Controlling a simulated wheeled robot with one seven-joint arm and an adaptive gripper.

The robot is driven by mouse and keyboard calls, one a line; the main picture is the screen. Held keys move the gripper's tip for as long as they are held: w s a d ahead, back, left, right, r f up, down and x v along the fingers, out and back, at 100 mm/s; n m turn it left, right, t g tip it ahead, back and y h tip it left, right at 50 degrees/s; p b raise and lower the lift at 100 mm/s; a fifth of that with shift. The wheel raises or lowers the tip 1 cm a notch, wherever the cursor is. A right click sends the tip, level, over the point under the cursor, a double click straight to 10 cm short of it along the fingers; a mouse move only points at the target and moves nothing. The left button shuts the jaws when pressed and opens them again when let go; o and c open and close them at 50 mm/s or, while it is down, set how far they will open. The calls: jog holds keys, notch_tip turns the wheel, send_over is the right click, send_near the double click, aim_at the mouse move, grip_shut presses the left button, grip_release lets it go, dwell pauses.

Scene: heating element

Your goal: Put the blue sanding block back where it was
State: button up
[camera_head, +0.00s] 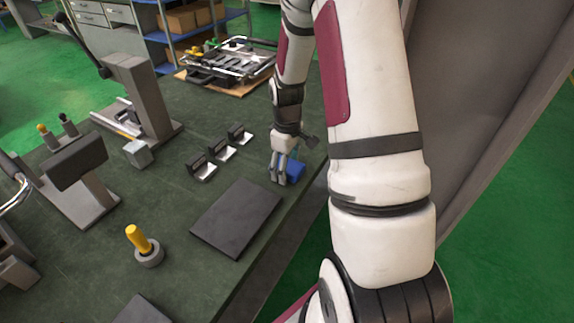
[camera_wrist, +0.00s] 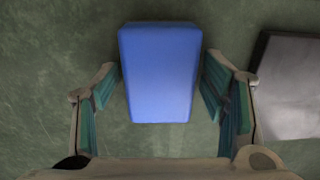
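The blue sanding block (camera_wrist: 159,75) sits between the two fingers of my gripper (camera_wrist: 160,95) in the wrist view. A strip of green surface shows on each side of the block, so the fingers are open around it and do not appear to touch it. In the head view the block (camera_head: 294,171) is at the right edge of the dark green table, partly hidden by my gripper (camera_head: 280,178). Its contact with the table is hard to make out.
A dark flat plate (camera_head: 236,217) lies just left of the gripper; a plate edge (camera_wrist: 290,85) also shows in the wrist view. Several small black-handled metal pieces (camera_head: 221,151) stand beyond it. A yellow-handled tool (camera_head: 142,243) stands nearer. The table's right edge is close.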

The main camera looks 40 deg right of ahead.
jog(key=s+a+r, duration=0.1)
jog(key=a+r, duration=0.2)
jog(key=r, duration=0.6)
jog(key=s+a+r, duration=0.1)
jog(key=a+r, duration=0.1)
jog(key=r, duration=0.8)
jog(key=s+a+r+m+t, duration=0.1)
jog(key=s+a+r+m, duration=0.1)
jog(key=s+a+r, duration=0.2)
jog(key=s+a+r+m+t, duration=0.2)
jog(key=s+a+r, duration=0.3)
jog(key=s+a, duration=0.5)
jog(key=s+p, duration=0.1)
jog(key=s, duration=0.5)
jog(key=shift+s+a, duration=0.2)
jog(key=shift+a, duration=0.15)
jog(key=shift+r, duration=0.1)
